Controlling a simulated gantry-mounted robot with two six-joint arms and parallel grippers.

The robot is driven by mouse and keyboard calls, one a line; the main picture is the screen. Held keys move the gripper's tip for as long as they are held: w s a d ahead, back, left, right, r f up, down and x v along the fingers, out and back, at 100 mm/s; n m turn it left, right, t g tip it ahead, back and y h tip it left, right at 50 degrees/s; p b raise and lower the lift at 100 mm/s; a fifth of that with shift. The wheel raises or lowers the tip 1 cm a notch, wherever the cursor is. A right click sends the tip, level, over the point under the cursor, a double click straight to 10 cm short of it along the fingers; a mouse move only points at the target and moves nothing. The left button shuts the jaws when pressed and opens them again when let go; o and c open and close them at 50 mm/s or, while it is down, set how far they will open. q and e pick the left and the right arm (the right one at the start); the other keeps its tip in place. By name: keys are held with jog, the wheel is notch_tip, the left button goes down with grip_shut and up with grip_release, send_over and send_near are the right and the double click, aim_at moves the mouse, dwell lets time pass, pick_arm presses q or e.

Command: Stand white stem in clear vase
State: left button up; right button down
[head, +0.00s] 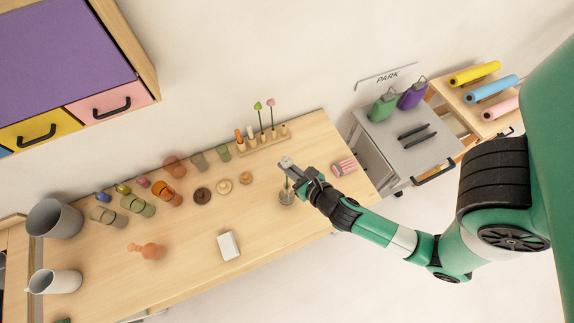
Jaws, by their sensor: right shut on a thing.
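My right gripper (290,167) is above the right part of the wooden table, shut on the white stem (286,183). The stem's thin green stalk hangs below the jaws. Its head is hard to tell from the pale gripper tips. The clear vase (287,199) stands on the table just below the gripper, partly hidden by it. The stalk's lower end appears at the vase's mouth; I cannot tell how deep inside it is. My left gripper is not in view.
Behind stands a wooden rack (262,145) with a green-topped stem (258,113) and a pink-topped stem (271,111). A striped pink box (344,167) lies to the right. Cups and small discs stand left. A white block (229,245) lies near the front.

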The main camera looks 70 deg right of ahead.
jog(key=shift+f, duration=0.2)
jog(key=shift+f+b, duration=0.45)
jog(key=shift+f, duration=0.45)
dwell(0.3)
jog(key=shift+f+b, duration=0.5)
jog(key=shift+f, duration=0.15)
jog(key=shift+f+b, duration=0.3)
jog(key=shift+f, duration=0.6)
dwell(0.5)
